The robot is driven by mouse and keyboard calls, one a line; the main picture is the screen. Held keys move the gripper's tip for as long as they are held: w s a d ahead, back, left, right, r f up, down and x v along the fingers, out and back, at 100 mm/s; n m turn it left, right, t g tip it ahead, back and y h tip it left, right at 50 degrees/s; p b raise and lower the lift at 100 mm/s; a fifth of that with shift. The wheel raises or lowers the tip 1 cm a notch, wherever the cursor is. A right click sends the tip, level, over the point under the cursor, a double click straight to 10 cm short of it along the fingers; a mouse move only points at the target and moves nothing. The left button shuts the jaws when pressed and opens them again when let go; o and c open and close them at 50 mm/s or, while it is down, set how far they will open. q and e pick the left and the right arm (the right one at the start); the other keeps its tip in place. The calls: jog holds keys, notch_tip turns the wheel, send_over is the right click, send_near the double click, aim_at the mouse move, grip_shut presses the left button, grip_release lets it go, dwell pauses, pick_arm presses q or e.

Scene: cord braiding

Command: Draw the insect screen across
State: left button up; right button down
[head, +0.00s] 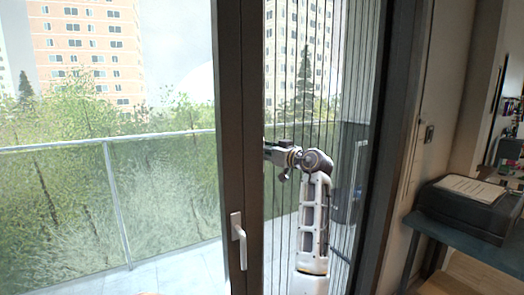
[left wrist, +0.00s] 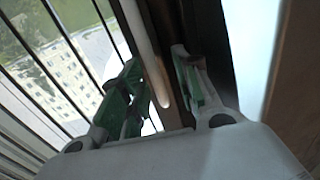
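The insect screen (head: 345,110), a sheet with thin dark vertical lines, shows right of a dark upright (head: 230,100). Its lines also show at the left in the left wrist view (left wrist: 45,65). My left gripper (head: 270,152) is in front of the screen and points left at the dark upright, partly hidden against it. In the left wrist view my green-padded fingers (left wrist: 163,90) stand apart, with a dark bar (left wrist: 165,30) and its pale rounded strip seen between them. I cannot tell whether the fingers touch the bar. My right gripper is not in view.
A pale door handle (head: 237,240) sits low on the dark upright. A balcony railing (head: 110,200) stands outside at the left. A dark printer-like box (head: 465,205) rests on a table (head: 440,231) at the right, beside the door jamb (head: 395,130).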

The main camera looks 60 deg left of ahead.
pick_arm(q)
jog(key=w+d, duration=0.1)
jog(key=d, duration=0.9)
jog(key=shift+d, duration=0.4)
jog(key=shift+w, duration=0.1)
